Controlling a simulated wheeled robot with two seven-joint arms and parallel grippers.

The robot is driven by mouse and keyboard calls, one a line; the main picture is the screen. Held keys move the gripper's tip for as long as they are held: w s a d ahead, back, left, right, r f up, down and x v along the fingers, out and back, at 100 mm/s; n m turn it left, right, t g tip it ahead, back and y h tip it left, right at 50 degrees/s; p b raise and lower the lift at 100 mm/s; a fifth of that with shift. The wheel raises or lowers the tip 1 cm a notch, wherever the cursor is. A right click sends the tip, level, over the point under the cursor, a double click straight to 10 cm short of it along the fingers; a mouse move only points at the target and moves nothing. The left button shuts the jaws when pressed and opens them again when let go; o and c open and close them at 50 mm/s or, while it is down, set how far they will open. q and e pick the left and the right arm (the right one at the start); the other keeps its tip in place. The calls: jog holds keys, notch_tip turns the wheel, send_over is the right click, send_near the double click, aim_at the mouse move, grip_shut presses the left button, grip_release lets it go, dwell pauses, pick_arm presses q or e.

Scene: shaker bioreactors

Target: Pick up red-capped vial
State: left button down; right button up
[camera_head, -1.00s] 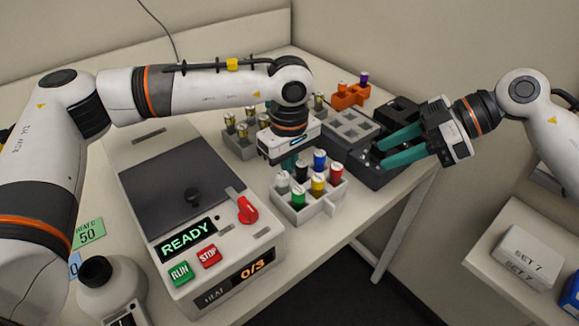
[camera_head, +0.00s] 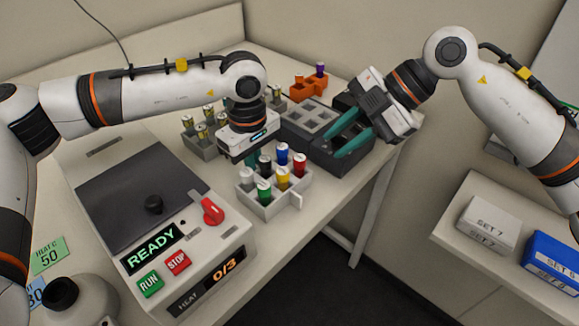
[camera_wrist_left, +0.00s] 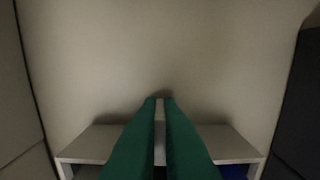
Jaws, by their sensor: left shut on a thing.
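The red-capped vial (camera_head: 299,160) stands upright at the right end of the pale rack (camera_head: 270,211). My left gripper (camera_head: 256,162) points down just behind the rack, close to the black-capped vial (camera_head: 265,163). Its green fingers also show in the left wrist view (camera_wrist_left: 160,100), almost together; what they hold cannot be made out. My right gripper (camera_head: 338,142) is open, with two green fingers apart over the dark device behind the rack, right of the red cap.
The rack also holds blue (camera_head: 282,153), yellow (camera_head: 283,176), green (camera_head: 264,191) and white (camera_head: 247,176) capped vials. A shaker (camera_head: 140,195) reading READY stands left. A second rack (camera_head: 203,148) and an orange rack (camera_head: 308,88) stand behind. Boxes lie on a right shelf (camera_head: 452,222).

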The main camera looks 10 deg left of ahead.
aim_at(300, 158)
jog(key=s+a+r+n+t+h, duration=0.2)
jog(key=n, duration=0.7)
jog(key=s+a+r+n+t+h, duration=0.2)
jog(key=r+n+t+h, duration=0.1)
jog(key=n, duration=0.6)
jog(key=x, duration=0.6)
jog(key=shift+w+f, duration=0.25)
jog(key=shift+f, duration=0.1)
jog(key=shift+x, duration=2.85)
jog(key=shift+w+a+r, duration=0.1)
grip_shut()
